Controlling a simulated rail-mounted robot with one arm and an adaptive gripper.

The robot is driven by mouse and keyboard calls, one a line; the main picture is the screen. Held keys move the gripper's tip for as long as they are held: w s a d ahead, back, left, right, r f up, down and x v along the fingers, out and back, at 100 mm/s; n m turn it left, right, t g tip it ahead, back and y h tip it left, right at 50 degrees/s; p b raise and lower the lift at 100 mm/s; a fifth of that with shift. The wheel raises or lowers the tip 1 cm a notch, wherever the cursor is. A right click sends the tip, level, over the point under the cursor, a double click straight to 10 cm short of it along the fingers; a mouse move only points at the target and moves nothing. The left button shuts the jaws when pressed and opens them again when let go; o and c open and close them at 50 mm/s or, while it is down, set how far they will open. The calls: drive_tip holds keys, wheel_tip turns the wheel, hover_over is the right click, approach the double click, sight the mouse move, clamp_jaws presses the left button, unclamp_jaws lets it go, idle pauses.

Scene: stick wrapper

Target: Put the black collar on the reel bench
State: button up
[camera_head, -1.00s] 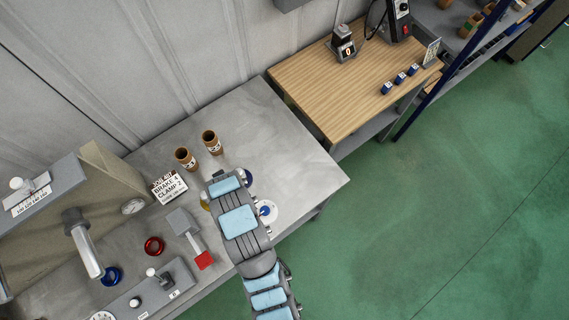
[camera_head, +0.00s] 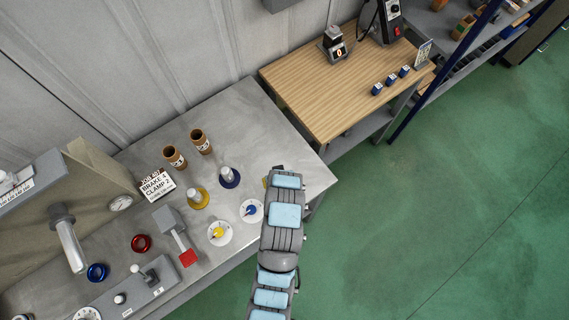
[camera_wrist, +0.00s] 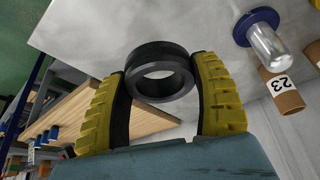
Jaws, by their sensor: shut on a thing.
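The black collar (camera_wrist: 150,50) is a thick dark ring between the two yellow-padded fingers of my gripper (camera_wrist: 160,76) in the wrist view. My gripper is shut on it, and it is held over a grey surface. In the head view my arm hides the collar; only a bit of a yellow finger (camera_head: 265,182) shows above the right part of the grey metal bench (camera_head: 262,125). I take this grey bench to be the reel bench, but no label naming it is readable.
On the grey bench stand two brown tubes (camera_head: 200,142), a blue-based spindle (camera_head: 229,178), a yellow-based spindle (camera_head: 198,199), white discs (camera_head: 219,233), a red ring (camera_head: 141,243) and a blue ring (camera_head: 97,272). A wooden table (camera_head: 330,95) adjoins at right. The bench's back right is clear.

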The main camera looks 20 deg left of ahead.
drive_tip(key=w+a+f+b, duration=0.1)
drive_tip(key=w+f, duration=0.1)
drive_tip(key=w, duration=0.3)
drive_tip(key=b, duration=0.3)
hover_over(282, 163)
drive_tip(key=s+d, duration=0.1)
wheel_tip(282, 163, down, 6)
drive_tip(key=shift+f, duration=1.55)
drive_tip(key=shift+f+b, duration=0.15)
drive_tip(key=shift+b, duration=0.25)
drive_tip(key=o, duration=1.2)
drive_tip(key=b+v, duration=0.1)
drive_tip(key=v, duration=1.1)
drive_tip(key=shift+b, duration=0.35)
drive_tip(key=shift+w+a, duration=0.1)
